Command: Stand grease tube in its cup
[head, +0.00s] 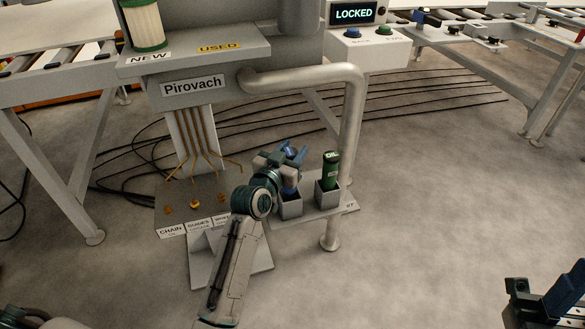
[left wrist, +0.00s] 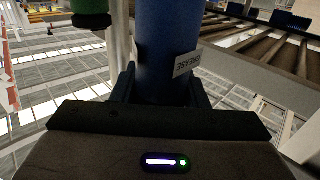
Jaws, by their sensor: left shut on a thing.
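My left gripper (head: 290,158) is shut on the blue grease tube (head: 289,189), over the left grey cup (head: 291,209) on the small shelf. The tube also fills the middle of the left wrist view (left wrist: 166,50), between the fingers, with a white GREASE label. In the head view the tube's lower part is at the cup's opening; how far it is inside, or whether it touches the bottom, I cannot tell. My right gripper (head: 545,302) is partly in view at the lower right corner; its jaws are unclear.
A green oil tube (head: 331,170) stands in the right grey cup (head: 327,198), close beside the left one. A grey pipe (head: 352,130) rises behind the shelf. The Pirovach cabinet (head: 215,88) and bent copper-coloured tubes (head: 203,140) are to the left. The floor at right is clear.

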